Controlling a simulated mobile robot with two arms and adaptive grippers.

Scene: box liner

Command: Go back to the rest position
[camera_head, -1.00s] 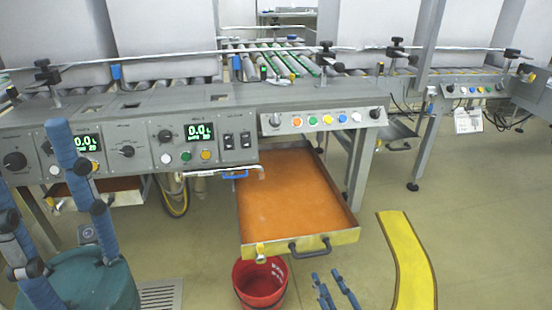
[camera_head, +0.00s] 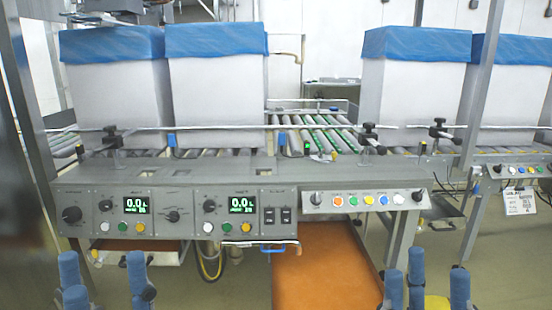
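My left gripper (camera_head: 104,280) shows at the bottom left, with blue-covered fingers spread apart and nothing between them. My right gripper (camera_head: 437,285) shows at the bottom right, its blue fingers also apart and empty. Both are low in front of the machine, and only their upper finger parts show. White boxes with blue liners folded over their rims stand on the roller conveyor behind the rail: two on the left, one of them this box (camera_head: 217,95), and two on the right, one of them this box (camera_head: 412,90).
A grey control panel (camera_head: 160,210) with green displays and knobs runs across the front. An orange-bottomed drawer (camera_head: 325,280) is pulled out below it, between my grippers. A metal post (camera_head: 482,90) stands on the right.

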